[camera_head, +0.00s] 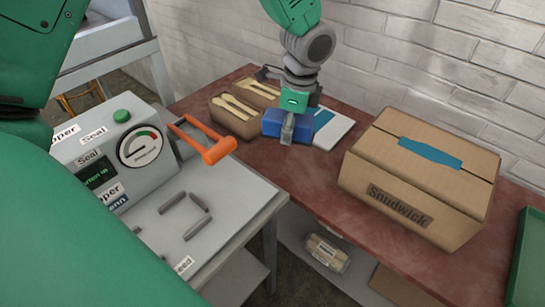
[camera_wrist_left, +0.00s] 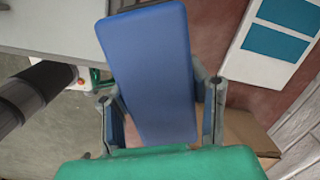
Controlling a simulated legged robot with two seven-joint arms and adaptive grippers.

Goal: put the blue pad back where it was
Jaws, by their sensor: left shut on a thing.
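The blue pad (camera_head: 272,122) is a flat block with rounded corners. My left gripper (camera_head: 288,128) is shut on it, over the red table between the cardboard trays and a white board. In the left wrist view the pad (camera_wrist_left: 150,65) stands out between the two fingers (camera_wrist_left: 160,95), one on each side. I cannot tell whether the pad touches the table or the board. The white board (camera_head: 338,132) has blue patches and lies just right of the pad; it also shows in the left wrist view (camera_wrist_left: 240,66). My right gripper is not in view.
Cardboard trays (camera_head: 228,118) with wooden utensils stand left of the pad. A sealing press (camera_head: 150,185) with an orange handle (camera_head: 215,148) is at the left. A large "Snudwick" box (camera_head: 385,160) stands right. The red table (camera_head: 285,170) is clear in front of the pad.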

